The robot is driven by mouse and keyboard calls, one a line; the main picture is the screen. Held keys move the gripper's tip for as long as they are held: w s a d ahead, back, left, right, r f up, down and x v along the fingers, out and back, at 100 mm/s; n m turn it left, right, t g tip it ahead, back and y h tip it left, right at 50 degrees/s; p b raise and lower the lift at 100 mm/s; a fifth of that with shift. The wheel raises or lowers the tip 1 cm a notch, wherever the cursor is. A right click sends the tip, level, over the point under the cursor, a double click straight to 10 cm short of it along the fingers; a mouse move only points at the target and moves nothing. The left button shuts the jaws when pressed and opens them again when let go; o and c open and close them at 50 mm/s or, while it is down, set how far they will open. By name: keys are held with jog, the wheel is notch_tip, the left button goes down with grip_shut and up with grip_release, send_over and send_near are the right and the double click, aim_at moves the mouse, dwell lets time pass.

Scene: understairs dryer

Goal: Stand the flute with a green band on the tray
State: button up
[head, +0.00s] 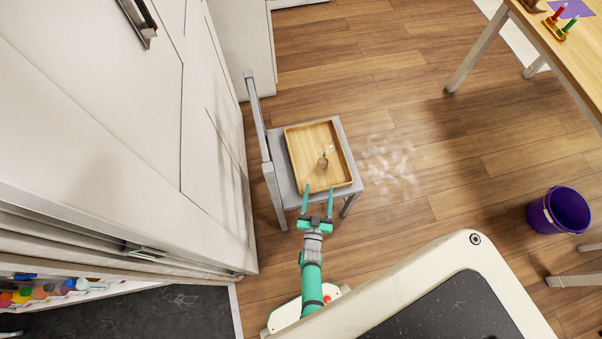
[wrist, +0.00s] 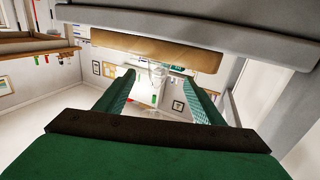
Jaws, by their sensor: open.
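A clear glass flute (head: 324,160) is on the wooden tray (head: 298,168), near the tray's middle and seemingly upright. A small green mark shows near it, but the band is too small to make out surely. The tray lies on the seat of a grey chair. My gripper (head: 318,188) is open and empty at the tray's near edge, its fingers pointing toward the flute but short of it. In the wrist view, which looks upside down, the glass (wrist: 157,72) shows faintly between my open fingers (wrist: 160,85), beyond the tray's edge (wrist: 150,52).
The grey chair (head: 270,185) has its backrest on the left, close to white cabinet fronts (head: 110,120). A purple bucket (head: 560,211) stands on the floor at right. A wooden table (head: 585,50) with candles is at upper right. Open floor lies between.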

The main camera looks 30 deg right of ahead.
jog(key=shift+s, duration=0.1)
jog(key=s+a+r+n+t+y, duration=0.1)
jog(key=s+a+r+n+y, duration=0.25)
jog(key=s+a+r, duration=0.6)
jog(key=s+a+r+n+y, duration=0.2)
jog(key=s+a+r+y, duration=0.35)
jog(key=a+r, duration=0.6)
jog(key=s+a+r, duration=0.1)
jog(key=s+r, duration=0.1)
jog(key=r, duration=0.5)
jog(key=s+a+r+n+y, duration=0.1)
jog(key=s+a+r, duration=0.1)
jog(key=r, duration=0.5)
jog(key=shift+s+a+r+y, duration=0.25)
jog(key=shift+s+r+y, duration=0.05)
jog(key=shift+n, duration=0.25)
jog(key=shift+c, duration=0.2)
